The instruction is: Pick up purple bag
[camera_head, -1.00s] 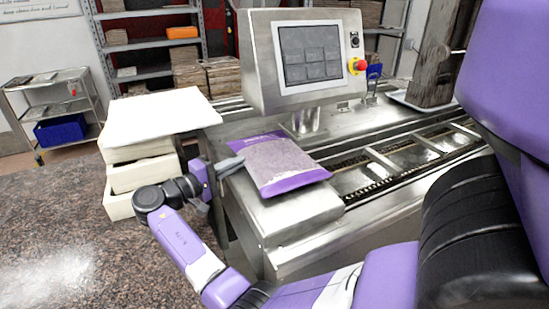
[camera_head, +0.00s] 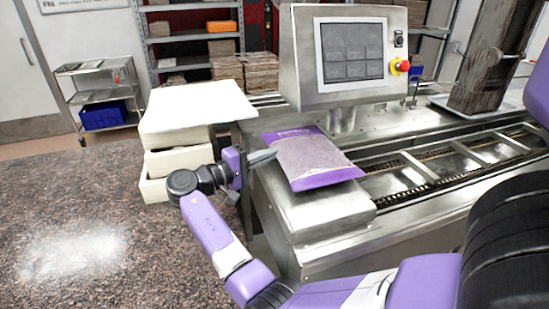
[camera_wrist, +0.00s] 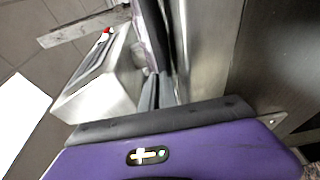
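The purple bag (camera_head: 312,160), purple at both ends with a pale speckled middle, is over the steel block at the front end of the machine. I cannot tell whether it rests on the block or is slightly above it. My gripper (camera_head: 268,156) reaches in from the left, level with the bag's left edge. In the wrist view the fingers (camera_wrist: 156,95) are close together, with the bag (camera_wrist: 151,35) seen edge-on at their tips. The gripper looks shut on the bag's edge. The far finger's contact is hidden.
The steel machine (camera_head: 320,212) carries a control screen (camera_head: 351,52) with a red button behind the bag, and a conveyor (camera_head: 440,165) to the right. Stacked white boxes (camera_head: 172,160) stand left of the gripper. A speckled counter (camera_head: 90,220) fills the left foreground. Shelves stand behind.

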